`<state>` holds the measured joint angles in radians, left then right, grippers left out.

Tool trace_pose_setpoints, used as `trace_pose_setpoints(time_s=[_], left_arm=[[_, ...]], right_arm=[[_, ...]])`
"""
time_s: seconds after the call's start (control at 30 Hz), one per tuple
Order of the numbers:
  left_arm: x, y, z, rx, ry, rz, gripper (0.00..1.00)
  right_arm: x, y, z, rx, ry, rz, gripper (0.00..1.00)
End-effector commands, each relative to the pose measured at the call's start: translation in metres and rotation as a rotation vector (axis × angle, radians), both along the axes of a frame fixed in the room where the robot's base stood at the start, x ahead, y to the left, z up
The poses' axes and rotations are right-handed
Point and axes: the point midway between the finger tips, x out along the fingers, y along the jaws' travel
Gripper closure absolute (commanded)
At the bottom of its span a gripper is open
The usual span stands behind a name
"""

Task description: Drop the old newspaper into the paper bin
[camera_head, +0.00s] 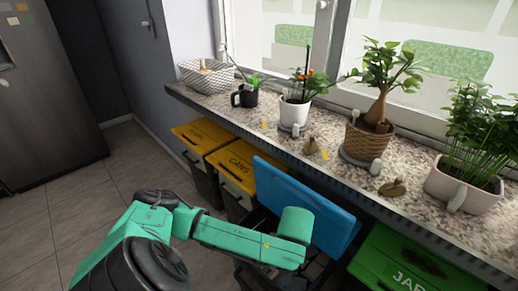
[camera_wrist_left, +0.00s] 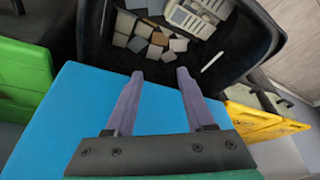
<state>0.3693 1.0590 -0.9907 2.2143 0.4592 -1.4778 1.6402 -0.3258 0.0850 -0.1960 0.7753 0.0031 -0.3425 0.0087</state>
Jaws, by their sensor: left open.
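My left gripper (camera_wrist_left: 160,76) is open, with its two grey-purple fingers apart and nothing between them. It is above the blue-lidded bin, and the blue lid (camera_wrist_left: 85,105) lies below the fingers in the left wrist view. In the head view the blue lid (camera_head: 300,195) stands raised and tilted, and my left arm hides part of the bin. Inside the dark bin (camera_wrist_left: 262,38) lies a pale grey printed item (camera_wrist_left: 195,16) that looks like the folded newspaper, beside several brown and tan pieces (camera_wrist_left: 150,40). My right gripper is not in view.
Two yellow-lidded bins (camera_head: 238,163) stand left of the blue one, with a green-lidded bin (camera_head: 400,262) to the right. The floor at left is clear.

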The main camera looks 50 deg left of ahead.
Motion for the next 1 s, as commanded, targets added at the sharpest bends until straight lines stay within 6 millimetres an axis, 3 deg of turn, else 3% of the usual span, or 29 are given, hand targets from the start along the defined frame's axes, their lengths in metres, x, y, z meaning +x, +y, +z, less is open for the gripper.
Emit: trace_pose_setpoints(time_s=[0.17,0.37,0.4,0.53,1.0], left_arm=[[-0.016,-0.01,0.052,0.0,-0.003,-0.004,0.46],[-0.034,-0.022,0.104,-0.001,-0.004,-0.003,0.46],[-0.037,-0.023,0.115,0.001,0.0,-0.002,0.46],[-0.041,-0.026,0.124,0.001,-0.001,-0.001,0.46],[-0.042,-0.026,0.121,0.001,-0.002,0.0,0.46]], right_arm=[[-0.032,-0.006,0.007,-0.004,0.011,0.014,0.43],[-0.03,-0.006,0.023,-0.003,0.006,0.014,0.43],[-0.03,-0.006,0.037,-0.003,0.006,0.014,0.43],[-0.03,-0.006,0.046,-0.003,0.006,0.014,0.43],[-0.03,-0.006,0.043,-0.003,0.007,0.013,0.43]])
